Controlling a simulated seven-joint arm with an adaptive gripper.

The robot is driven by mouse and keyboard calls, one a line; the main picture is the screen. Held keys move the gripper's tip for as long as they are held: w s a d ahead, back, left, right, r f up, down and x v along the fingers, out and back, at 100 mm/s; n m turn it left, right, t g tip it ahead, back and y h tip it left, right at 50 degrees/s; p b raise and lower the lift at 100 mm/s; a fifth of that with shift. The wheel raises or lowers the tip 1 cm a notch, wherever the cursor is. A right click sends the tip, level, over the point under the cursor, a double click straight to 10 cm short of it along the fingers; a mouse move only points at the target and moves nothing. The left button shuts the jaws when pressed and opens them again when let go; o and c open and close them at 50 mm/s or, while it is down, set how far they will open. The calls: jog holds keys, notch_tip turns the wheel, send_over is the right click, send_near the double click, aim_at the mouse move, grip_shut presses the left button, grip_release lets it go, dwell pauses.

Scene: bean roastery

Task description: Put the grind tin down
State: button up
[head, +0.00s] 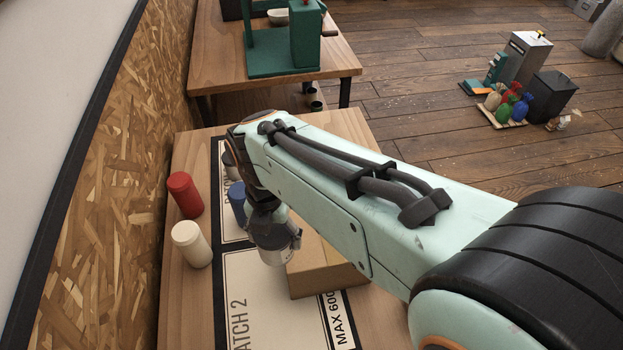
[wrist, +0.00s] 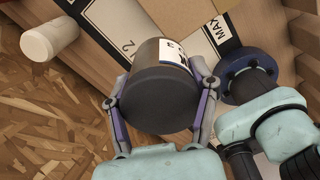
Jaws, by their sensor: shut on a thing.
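The grind tin, dark with a white label, shows in the head view (head: 281,254) and up close in the wrist view (wrist: 153,92). My gripper (head: 268,232) is shut on it, with one finger on each side in the wrist view (wrist: 163,80). The tin is over the left part of the BATCH 2 mat (head: 258,318), beside a cardboard box (head: 325,267). I cannot tell whether its base is clear of the surface. My arm hides part of the mat and table.
A white jar (head: 191,244) and a red jar (head: 185,195) stand left of the mat, by the chipboard wall (head: 110,200). A blue item (head: 238,200) stands behind my gripper, partly hidden. The near part of the mat is bare.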

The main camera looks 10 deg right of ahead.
jog(key=s+d+r+m, duration=0.2)
jog(key=s+d+r, duration=0.4)
jog(key=d+r, duration=0.1)
send_over(299, 226)
notch_tip(299, 226, down, 9)
jog(key=shift+s+f, duration=0.1)
jog(key=shift+f, duration=1.8)
jog(key=o, duration=1.2)
jog(key=shift+f, duration=0.15)
